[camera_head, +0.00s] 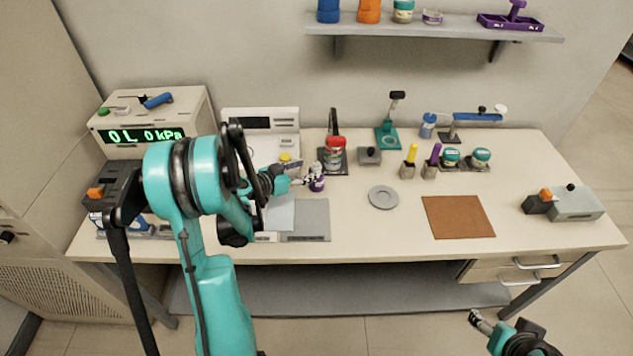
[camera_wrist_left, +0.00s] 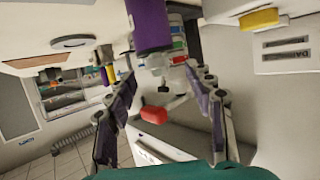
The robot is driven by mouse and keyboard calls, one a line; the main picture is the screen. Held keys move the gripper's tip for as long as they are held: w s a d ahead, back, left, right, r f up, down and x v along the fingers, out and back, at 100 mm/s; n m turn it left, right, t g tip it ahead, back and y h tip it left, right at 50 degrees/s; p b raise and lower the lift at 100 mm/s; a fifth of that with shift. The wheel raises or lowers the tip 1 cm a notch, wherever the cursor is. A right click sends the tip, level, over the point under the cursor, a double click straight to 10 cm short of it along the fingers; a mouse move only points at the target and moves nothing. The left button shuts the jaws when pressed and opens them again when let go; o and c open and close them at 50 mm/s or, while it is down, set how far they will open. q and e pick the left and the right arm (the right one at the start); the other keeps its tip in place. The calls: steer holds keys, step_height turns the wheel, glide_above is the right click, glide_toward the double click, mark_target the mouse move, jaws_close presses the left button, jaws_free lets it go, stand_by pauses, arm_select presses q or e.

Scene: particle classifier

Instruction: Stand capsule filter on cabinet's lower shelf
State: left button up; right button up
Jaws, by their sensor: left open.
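A small purple-and-white upright object (camera_head: 317,180), which I take to be the capsule filter, stands on the desk just beyond my left gripper. My left gripper (camera_head: 304,181) reaches toward it from the left, low over the desk. In the left wrist view, the open fingers of the left gripper (camera_wrist_left: 163,88) point toward a purple cylinder (camera_wrist_left: 148,25) with white parts below it; I cannot tell whether they touch. My right gripper (camera_head: 480,321) is off the desk's front edge at lower right. A beige cabinet (camera_head: 35,120) stands at far left; its lower shelf cannot be made out.
A red-topped can (camera_head: 334,152) stands close behind the purple-and-white object. A pressure display box (camera_head: 145,132) and a white instrument (camera_head: 262,125) stand at the back left. A grey disc (camera_head: 383,197) and brown mat (camera_head: 458,217) lie right.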

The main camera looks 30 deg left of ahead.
mark_target(314, 167)
arm_select(q)
steer(key=b+x, duration=0.2)
steer(key=x, duration=0.3)
steer(key=shift+w+d+f, duration=0.1)
steer(key=shift+w+d, duration=0.05)
steer(key=shift+d, duration=0.05)
steer(key=shift+c, duration=1.1)
jaws_close()
